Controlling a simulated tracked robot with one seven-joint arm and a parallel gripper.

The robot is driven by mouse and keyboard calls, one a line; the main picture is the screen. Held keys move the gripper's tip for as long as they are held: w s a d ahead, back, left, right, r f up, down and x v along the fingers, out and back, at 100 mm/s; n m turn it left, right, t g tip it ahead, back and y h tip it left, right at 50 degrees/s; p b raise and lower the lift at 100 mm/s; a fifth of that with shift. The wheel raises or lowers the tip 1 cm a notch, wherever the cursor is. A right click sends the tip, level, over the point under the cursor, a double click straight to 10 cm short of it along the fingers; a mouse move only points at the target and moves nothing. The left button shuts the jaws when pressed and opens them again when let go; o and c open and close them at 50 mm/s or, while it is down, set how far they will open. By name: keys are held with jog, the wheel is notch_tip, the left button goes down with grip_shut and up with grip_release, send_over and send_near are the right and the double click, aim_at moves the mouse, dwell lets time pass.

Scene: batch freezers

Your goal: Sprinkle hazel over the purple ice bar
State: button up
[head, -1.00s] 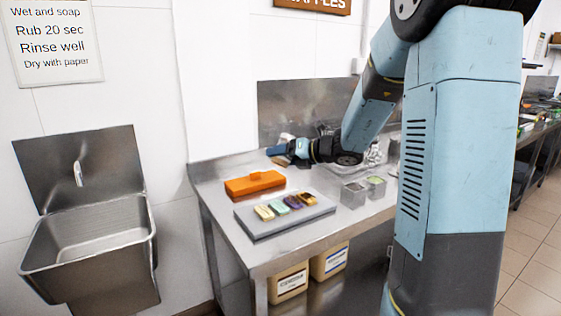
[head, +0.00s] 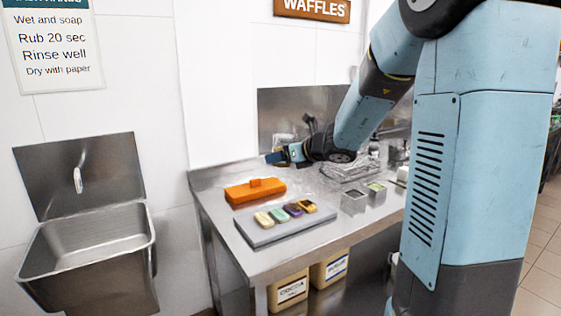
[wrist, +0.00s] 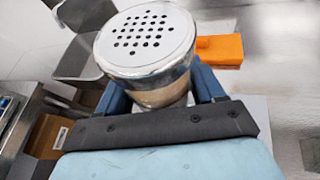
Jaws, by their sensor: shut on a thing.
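The purple ice bar (head: 293,209) lies on a grey slab (head: 262,238) on the steel table, between a mint bar (head: 279,214) and a dark brown and yellow bar (head: 308,206). In the head view my gripper (head: 276,158) is above the back of the table, behind the slab and away from the bars. In the wrist view my gripper (wrist: 160,90) is shut on a metal shaker (wrist: 150,50) with a perforated lid. Brownish contents show low in its side. I cannot read any label on it. The shaker is not clear in the head view.
An orange block with a knob (head: 255,190) stands behind the slab, on the left. A steel sink (head: 90,245) hangs at left. Tubs (head: 288,291) stand under the table.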

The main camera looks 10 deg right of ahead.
jog(key=shift+r+n+h, duration=0.2)
jog(key=shift+n+h, duration=0.2)
jog(key=s+d, duration=0.1)
jog(key=s, duration=1.4)
dwell(0.5)
